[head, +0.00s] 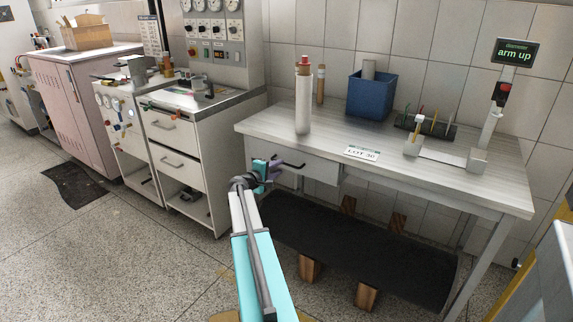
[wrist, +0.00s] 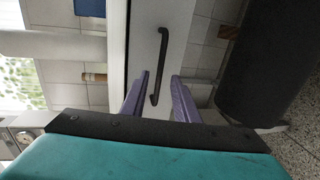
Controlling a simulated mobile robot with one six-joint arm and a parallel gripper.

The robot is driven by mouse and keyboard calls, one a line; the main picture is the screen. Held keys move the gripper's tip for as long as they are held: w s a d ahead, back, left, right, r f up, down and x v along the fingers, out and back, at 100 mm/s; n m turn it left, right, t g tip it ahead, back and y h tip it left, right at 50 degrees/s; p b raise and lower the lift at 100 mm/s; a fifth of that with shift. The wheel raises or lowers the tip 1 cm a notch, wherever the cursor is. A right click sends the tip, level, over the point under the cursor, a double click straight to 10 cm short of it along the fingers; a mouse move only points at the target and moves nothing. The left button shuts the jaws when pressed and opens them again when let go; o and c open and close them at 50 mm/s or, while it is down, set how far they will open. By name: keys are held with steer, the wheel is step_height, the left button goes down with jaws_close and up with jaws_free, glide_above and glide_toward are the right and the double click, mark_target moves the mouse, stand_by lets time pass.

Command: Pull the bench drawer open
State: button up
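The bench drawer (head: 313,167) is under the left end of the pale bench top and looks flush with its frame. Its dark bar handle (head: 293,164) runs across the front; it also shows in the wrist view (wrist: 163,60), upright in that turned picture. My gripper (head: 279,166) is just in front of the drawer, by the left part of the handle. In the wrist view its two purple fingers (wrist: 160,76) are apart, with the handle's lower end between them in the picture. I see no finger touching the handle; the exact depth gap is unclear.
On the bench (head: 456,187) stand a white roll (head: 303,100), a blue bin (head: 370,96) and a LOT card (head: 362,153). A big dark roll (head: 365,250) lies below on wooden blocks. A white cabinet (head: 180,165) stands left. The floor in front is clear.

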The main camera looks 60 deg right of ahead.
mark_target(285, 164)
steer(key=shift+x, duration=3.3)
jaws_close()
